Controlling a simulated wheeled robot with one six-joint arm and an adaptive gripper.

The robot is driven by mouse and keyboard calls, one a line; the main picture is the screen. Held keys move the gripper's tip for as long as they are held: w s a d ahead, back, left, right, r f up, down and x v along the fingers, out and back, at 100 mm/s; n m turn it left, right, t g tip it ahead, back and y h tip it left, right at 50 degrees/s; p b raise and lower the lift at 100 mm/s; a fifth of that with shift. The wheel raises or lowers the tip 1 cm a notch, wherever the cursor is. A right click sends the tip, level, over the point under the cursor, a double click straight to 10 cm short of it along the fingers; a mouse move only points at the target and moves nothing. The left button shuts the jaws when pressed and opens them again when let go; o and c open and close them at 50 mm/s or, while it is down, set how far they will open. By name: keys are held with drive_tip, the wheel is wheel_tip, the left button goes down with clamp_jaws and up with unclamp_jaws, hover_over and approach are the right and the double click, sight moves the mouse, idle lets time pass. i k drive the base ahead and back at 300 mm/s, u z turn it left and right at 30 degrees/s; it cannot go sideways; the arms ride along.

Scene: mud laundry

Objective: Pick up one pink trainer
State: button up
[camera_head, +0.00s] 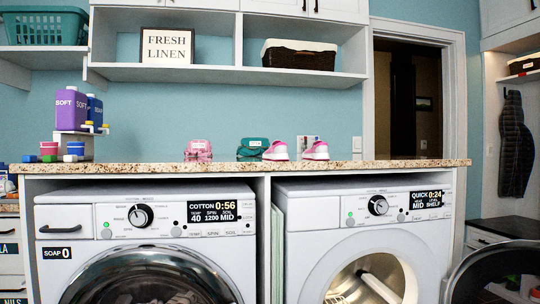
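Two pink trainers with white soles stand on the speckled countertop (370,165) in the head view. One pink trainer (276,151) is right of the middle, and the other pink trainer (316,151) is a little to its right, with a gap between them. Both stand upright near the front part of the counter. My gripper is not in view, so its state and its distance from the trainers do not show.
A pink item (198,150) and a green item (252,147) are left of the trainers; the green one is close to the left trainer. A purple bottle (70,107) stands further left. A shelf (220,74) hangs above. The right washer's round door (468,275) is open.

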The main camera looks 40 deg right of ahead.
sight(278, 150)
drive_tip(key=z, duration=0.5)
drive_tip(key=i, duration=0.6)
drive_tip(key=z, duration=0.65)
